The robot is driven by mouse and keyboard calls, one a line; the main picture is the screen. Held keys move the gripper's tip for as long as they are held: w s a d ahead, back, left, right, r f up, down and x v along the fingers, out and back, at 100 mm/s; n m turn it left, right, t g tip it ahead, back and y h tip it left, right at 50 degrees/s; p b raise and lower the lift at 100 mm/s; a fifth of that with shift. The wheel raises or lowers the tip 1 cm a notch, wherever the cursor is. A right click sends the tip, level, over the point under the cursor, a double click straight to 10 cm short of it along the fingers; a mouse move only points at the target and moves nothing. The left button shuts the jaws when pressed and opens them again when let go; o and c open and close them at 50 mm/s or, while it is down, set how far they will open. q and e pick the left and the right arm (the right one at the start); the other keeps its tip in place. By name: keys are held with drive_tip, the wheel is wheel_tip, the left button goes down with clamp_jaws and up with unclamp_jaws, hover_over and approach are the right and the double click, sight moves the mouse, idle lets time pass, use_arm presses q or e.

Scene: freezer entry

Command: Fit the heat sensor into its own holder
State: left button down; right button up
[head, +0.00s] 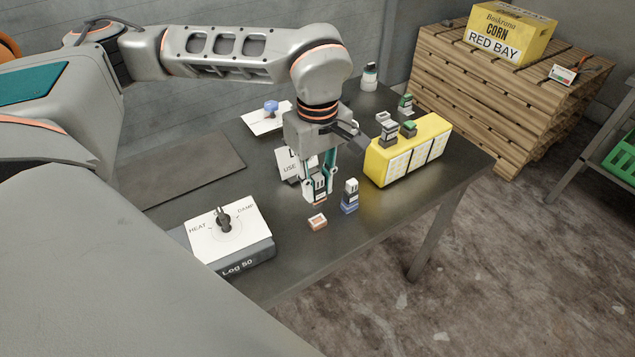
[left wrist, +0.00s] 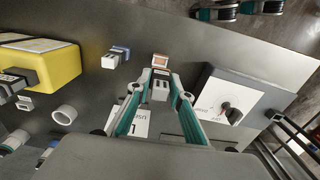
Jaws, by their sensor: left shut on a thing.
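My left gripper (head: 318,192) points down over the table, shut on a small pale sensor with dark markings (head: 319,184). In the left wrist view the sensor (left wrist: 160,91) sits between the fingertips (left wrist: 160,78). A white sensor with a blue base (head: 349,196) stands upright to the right. Teal and dark parts at the wrist view's top edge look like my right gripper (left wrist: 240,9); its opening is unclear.
A yellow block (head: 410,150) with grey and green pieces on top stands right of the gripper. A box with a HEAT and DAMP dial (head: 229,236) stands at the left front. A USE card (head: 287,166) is behind the fingers. The table's front edge is close.

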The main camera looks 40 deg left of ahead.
sight(317, 206)
use_arm(q)
drive_tip(key=shift+f+b, duration=0.8)
drive_tip(key=shift+f, duration=1.25)
drive_tip(key=shift+p, duration=0.45)
idle(0.5)
drive_tip(key=shift+f+b, duration=0.6)
drive_tip(key=shift+f, duration=0.8)
idle(0.3)
drive_tip(key=c, duration=1.7)
unclamp_jaws()
